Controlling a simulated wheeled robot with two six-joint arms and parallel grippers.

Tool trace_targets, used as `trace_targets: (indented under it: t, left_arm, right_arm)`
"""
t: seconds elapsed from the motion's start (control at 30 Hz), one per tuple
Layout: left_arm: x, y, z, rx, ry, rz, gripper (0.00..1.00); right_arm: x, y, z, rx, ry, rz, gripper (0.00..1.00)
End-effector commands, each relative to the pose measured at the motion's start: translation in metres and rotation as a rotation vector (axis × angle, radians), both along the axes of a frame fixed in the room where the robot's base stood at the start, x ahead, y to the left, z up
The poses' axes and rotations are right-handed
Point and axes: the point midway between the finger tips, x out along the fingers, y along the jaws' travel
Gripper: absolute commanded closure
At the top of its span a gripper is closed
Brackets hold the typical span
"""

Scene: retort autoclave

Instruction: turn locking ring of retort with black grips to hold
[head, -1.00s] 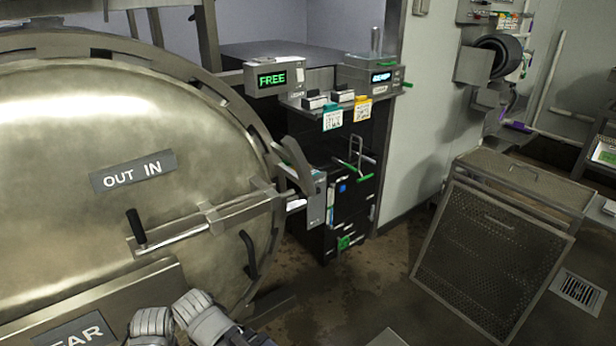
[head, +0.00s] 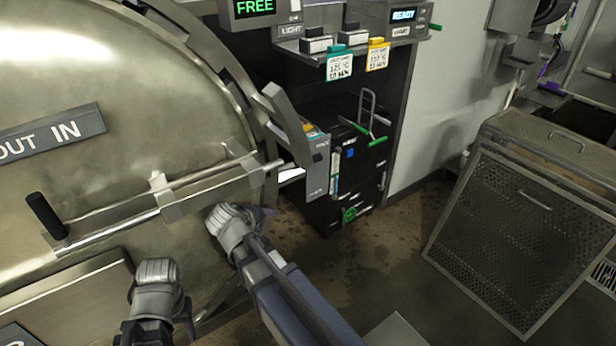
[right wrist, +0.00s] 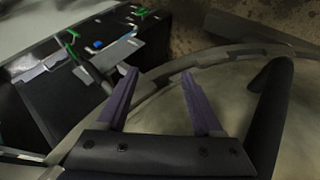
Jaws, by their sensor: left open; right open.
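The retort's round metal door (head: 100,90) fills the left of the head view, with the notched locking ring (head: 215,65) around its edge. A crossbar (head: 170,195) on the door ends in an upright black grip (head: 45,215). My right gripper (head: 238,225) is at the door's lower right edge, below the crossbar, and hides part of the ring. In the right wrist view its purple fingers (right wrist: 153,78) are spread and empty; a bent black bar (right wrist: 274,110) stands to their right. My left gripper (head: 155,275) is open in front of the lower door; its fingertips are unclear.
A latch block (head: 315,165) juts out right of the ring. Behind it stands a dark cabinet (head: 355,165) with tags and a green-handled tool. The floor between (head: 400,240) is clear.

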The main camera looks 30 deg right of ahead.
Motion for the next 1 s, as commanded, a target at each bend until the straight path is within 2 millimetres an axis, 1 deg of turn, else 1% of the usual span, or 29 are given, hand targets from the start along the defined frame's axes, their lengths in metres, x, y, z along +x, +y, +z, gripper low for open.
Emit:
trace_targets:
  t: [0.03, 0.07, 0.1, 0.17, 0.2, 0.3, 0.4, 0.5, 0.63, 0.77, 1.0]
  left_arm:
    - [0.000, 0.000, -0.038, 0.001, 0.000, 0.000, 0.50]
    - [0.000, 0.000, -0.049, 0.001, 0.000, 0.000, 0.50]
    - [0.000, 0.000, -0.064, 0.001, 0.000, -0.001, 0.50]
    - [0.000, 0.000, -0.086, 0.002, -0.001, -0.001, 0.50]
    - [0.000, 0.000, -0.100, 0.002, -0.001, -0.001, 0.50]
    - [0.001, 0.000, -0.132, 0.003, -0.001, -0.001, 0.50]
    - [0.001, 0.001, -0.158, 0.004, -0.001, -0.002, 0.50]
    - [0.001, 0.001, -0.177, 0.005, -0.001, -0.002, 0.50]
    - [0.001, 0.001, -0.190, 0.005, -0.001, -0.002, 0.50]
    - [0.001, 0.001, -0.194, 0.006, -0.002, -0.002, 0.50]
    - [0.001, 0.001, -0.193, 0.006, -0.002, -0.002, 0.50]
  right_arm:
    - [0.024, -0.030, -0.022, -0.077, -0.069, -0.010, 0.32]
    - [0.036, -0.046, -0.022, -0.125, -0.109, -0.009, 0.32]
    - [0.050, -0.068, -0.021, -0.193, -0.160, -0.003, 0.32]
    - [0.070, -0.098, -0.020, -0.293, -0.228, 0.012, 0.32]
    - [0.082, -0.116, -0.019, -0.361, -0.266, 0.030, 0.32]
    - [0.106, -0.154, -0.016, -0.516, -0.336, 0.085, 0.32]
    - [0.124, -0.181, -0.016, -0.644, -0.371, 0.152, 0.32]
    - [0.136, -0.200, -0.018, -0.737, -0.381, 0.214, 0.32]
    - [0.146, -0.213, -0.021, -0.813, -0.378, 0.276, 0.32]
    - [0.149, -0.219, -0.021, -0.844, -0.373, 0.303, 0.32]
    - [0.152, -0.221, -0.019, -0.850, -0.371, 0.310, 0.32]
